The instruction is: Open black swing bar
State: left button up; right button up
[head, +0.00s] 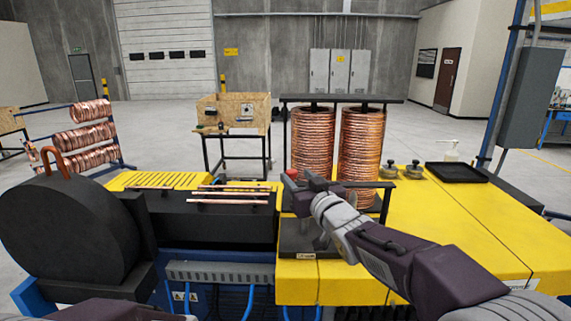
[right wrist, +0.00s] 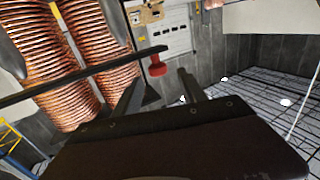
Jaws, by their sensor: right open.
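The black swing bar (right wrist: 95,72) crosses the left of the right wrist view, in front of the copper coils, and ends in a red knob (right wrist: 157,66). In the head view the red knob (head: 291,174) shows at the left end of the bar, low in front of the coils. My right gripper (head: 314,178) is open beside the knob, partly hiding the bar. In the right wrist view the knob appears between the open fingers (right wrist: 160,88); I cannot tell whether they touch it. My left gripper is out of view.
Two upright copper coils (head: 312,140) stand behind the bar, under a black top rail (head: 340,98). The yellow machine top (head: 450,225) is mostly bare at right, with a black tray (head: 456,173). Copper tubes (head: 228,201) lie on the black block at left.

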aim_at(290, 170)
jog(key=p+x, duration=0.1)
jog(key=x, duration=0.2)
jog(key=p+x, duration=0.1)
jog(key=x, duration=0.3)
jog(key=shift+w+f+p, duration=0.25)
jog(key=shift+w+p, duration=0.05)
jog(key=shift+w+f, duration=0.1)
jog(key=shift+w, duration=0.05)
grip_shut()
dwell(0.8)
